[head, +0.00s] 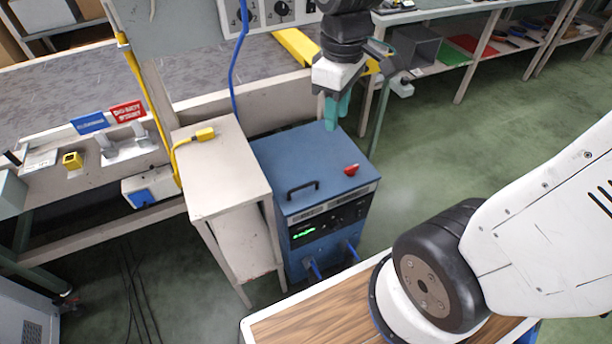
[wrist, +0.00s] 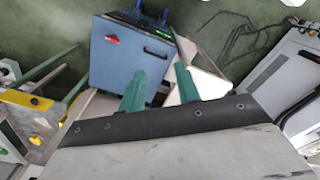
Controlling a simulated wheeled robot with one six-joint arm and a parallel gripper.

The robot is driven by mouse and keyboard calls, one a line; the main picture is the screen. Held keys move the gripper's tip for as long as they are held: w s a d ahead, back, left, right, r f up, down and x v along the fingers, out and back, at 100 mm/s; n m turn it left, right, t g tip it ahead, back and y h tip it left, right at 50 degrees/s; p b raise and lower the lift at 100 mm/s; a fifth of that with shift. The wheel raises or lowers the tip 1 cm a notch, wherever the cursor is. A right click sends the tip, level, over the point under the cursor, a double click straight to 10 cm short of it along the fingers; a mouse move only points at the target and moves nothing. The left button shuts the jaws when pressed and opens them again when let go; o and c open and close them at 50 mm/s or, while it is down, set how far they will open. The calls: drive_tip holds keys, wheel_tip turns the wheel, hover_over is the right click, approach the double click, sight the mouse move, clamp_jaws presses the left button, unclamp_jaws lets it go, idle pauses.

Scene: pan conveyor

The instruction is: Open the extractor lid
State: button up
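The extractor is a blue box (head: 327,205) on the floor, with a black handle (head: 302,188) and a red knob (head: 351,169) on its flat top. Its lid (head: 300,158) looks shut. In the wrist view the blue top (wrist: 122,62), red knob (wrist: 112,39) and black handle (wrist: 158,51) show beyond my fingers. My gripper (head: 338,118) has teal fingers and hangs above the back edge of the box. The wrist view shows the fingers (wrist: 165,64) spread apart with nothing between them. They appear clear of the handle.
A beige stand (head: 217,168) with a yellow connector (head: 204,134) stands close left of the box. A conveyor (head: 225,70) runs behind, and a grey panel with dials (head: 282,10) is above it. Green floor (head: 450,130) is open to the right. A shelf (head: 440,65) stands at the back.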

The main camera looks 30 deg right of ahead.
drive_tip(key=w+f+n+g, duration=0.1)
drive_tip(key=w+f+n, duration=0.4)
drive_tip(key=w+f, duration=0.3)
drive_tip(key=n+g, duration=0.1)
drive_tip(key=n, duration=0.5)
hover_over(304, 179)
drive_tip(key=s+a, duration=0.2)
drive_tip(key=s, duration=0.1)
wheel_tip(304, 179, down, 14)
drive_tip(key=f, duration=0.4)
drive_tip(key=s+f, duration=0.1)
drive_tip(key=f, duration=0.3)
drive_tip(key=shift+s, duration=0.2)
drive_tip(key=shift+c, duration=0.3)
clamp_jaws()
